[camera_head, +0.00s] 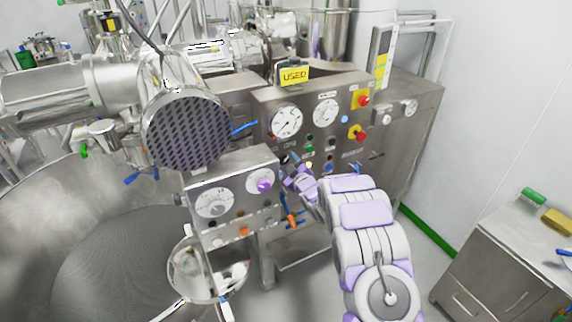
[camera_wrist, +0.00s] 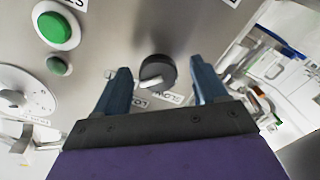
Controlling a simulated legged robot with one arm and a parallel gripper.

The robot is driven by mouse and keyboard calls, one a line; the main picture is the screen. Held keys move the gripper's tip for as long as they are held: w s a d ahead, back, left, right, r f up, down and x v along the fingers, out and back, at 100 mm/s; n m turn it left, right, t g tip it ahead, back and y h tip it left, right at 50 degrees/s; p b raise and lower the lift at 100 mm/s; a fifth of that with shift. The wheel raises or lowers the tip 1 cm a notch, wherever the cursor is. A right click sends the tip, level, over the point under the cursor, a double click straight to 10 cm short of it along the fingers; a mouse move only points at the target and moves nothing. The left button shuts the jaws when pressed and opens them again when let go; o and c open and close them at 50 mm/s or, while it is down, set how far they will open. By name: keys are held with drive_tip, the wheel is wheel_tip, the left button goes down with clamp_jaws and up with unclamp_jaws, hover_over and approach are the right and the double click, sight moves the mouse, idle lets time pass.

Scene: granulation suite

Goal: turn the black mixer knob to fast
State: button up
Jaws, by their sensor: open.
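In the wrist view a round black knob (camera_wrist: 157,70) with a pale pointer bar sits on the grey metal panel. The bar points toward the lower left of that picture. A label below the knob reads SLOW, upside down; a second label beside it is partly hidden. My gripper (camera_wrist: 160,66) is open, its two blue fingers on either side of the knob with a gap on each side. Contact with the panel cannot be told. In the head view my gripper (camera_head: 296,168) is at the control panel (camera_head: 345,135); I cannot pick out the knob there.
A green button (camera_wrist: 56,27) and a smaller green one (camera_wrist: 58,66) lie left of the knob. A red emergency button (camera_head: 362,100) is higher on the panel. A nearer dial box (camera_head: 215,203) stands left of my arm. A steel cabinet (camera_head: 510,262) is at right, with open floor between.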

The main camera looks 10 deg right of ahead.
drive_tip(key=shift+s+r, duration=0.1)
drive_tip(key=v, duration=1.7)
drive_tip(key=shift+s, duration=0.1)
drive_tip(key=shift+d, duration=0.1)
drive_tip(key=s+d+r+m+g+h+b, duration=0.1)
drive_tip(key=s+d+m+g+h, duration=0.15)
drive_tip(key=s, duration=0.25)
drive_tip(key=s+d+m+g+h+b, duration=0.1)
drive_tip(key=s+m+g+h+b, duration=0.15)
drive_tip(key=s+g, duration=0.2)
drive_tip(key=s+d+r+m+g+h+b, duration=0.1)
drive_tip(key=s+d+m+g+h, duration=0.15)
drive_tip(key=s, duration=0.25)
drive_tip(key=s+a+m+g+b, duration=0.1)
drive_tip(key=s+a+g, duration=0.2)
drive_tip(key=s, duration=0.8)
drive_tip(key=s+a+r+m+g+y+b, duration=0.1)
drive_tip(key=s+a+g, duration=0.2)
drive_tip(key=s, duration=0.9)
drive_tip(key=s+a+m+g+y+b, duration=0.1)
drive_tip(key=s+a+g, duration=0.2)
drive_tip(key=s, duration=0.8)
drive_tip(key=a, duration=0.2)
drive_tip(key=shift+s+a+r, duration=0.2)
drive_tip(key=shift+s+a, duration=0.05)
drive_tip(key=shift+a, duration=0.1)
